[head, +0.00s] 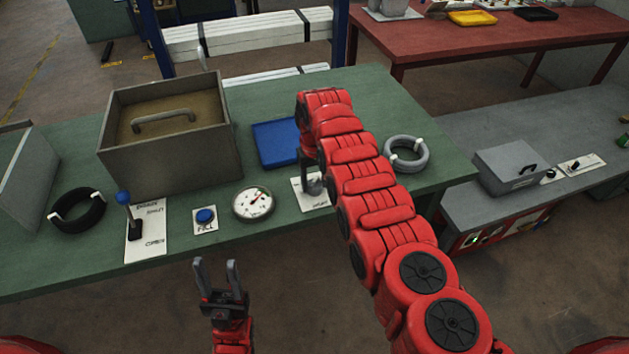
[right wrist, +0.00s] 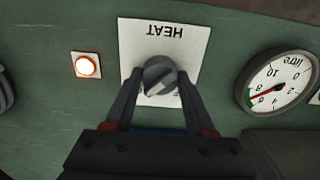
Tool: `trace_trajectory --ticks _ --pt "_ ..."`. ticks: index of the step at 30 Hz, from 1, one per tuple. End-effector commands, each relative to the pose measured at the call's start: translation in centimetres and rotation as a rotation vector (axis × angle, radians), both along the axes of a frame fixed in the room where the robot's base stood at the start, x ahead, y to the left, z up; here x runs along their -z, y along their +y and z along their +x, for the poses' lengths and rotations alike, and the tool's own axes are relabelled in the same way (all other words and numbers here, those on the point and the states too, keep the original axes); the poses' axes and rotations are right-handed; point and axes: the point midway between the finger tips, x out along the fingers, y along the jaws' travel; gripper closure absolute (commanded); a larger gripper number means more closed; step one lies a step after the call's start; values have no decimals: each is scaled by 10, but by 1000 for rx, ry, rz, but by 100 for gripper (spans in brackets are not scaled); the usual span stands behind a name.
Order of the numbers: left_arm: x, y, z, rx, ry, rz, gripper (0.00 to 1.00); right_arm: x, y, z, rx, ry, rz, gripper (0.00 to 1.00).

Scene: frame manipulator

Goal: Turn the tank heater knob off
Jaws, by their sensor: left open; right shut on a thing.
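The tank heater knob (right wrist: 160,75) is round and dark grey, on a white plate (right wrist: 185,38) marked HEAT, upside down in the right wrist view. A raised grip bar runs slantwise across it. My right gripper (right wrist: 159,88) is shut on the knob, one finger on each side. An orange-white lamp (right wrist: 87,66) is lit beside the plate. My left gripper (head: 217,280) is open and empty, in front of the bench.
A round gauge (head: 253,204), a blue FILL button (head: 205,216) and a blue-topped lever (head: 128,212) line the green bench's (head: 290,240) front. Behind stand a grey box (head: 180,160) with a handle and a blue tray (head: 273,145). Cable coils lie left (head: 77,211) and right (head: 407,154).

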Motion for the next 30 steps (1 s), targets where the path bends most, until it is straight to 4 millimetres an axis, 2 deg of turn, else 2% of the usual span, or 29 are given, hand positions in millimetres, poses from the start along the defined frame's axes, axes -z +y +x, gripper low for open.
trace_trajectory --ticks 11,30 --pt "15 0 0 0 0 0 50 2 -1 1 -154 -3 1 100" --pt "66 0 0 0 0 0 50 2 0 2 -748 -4 0 100"
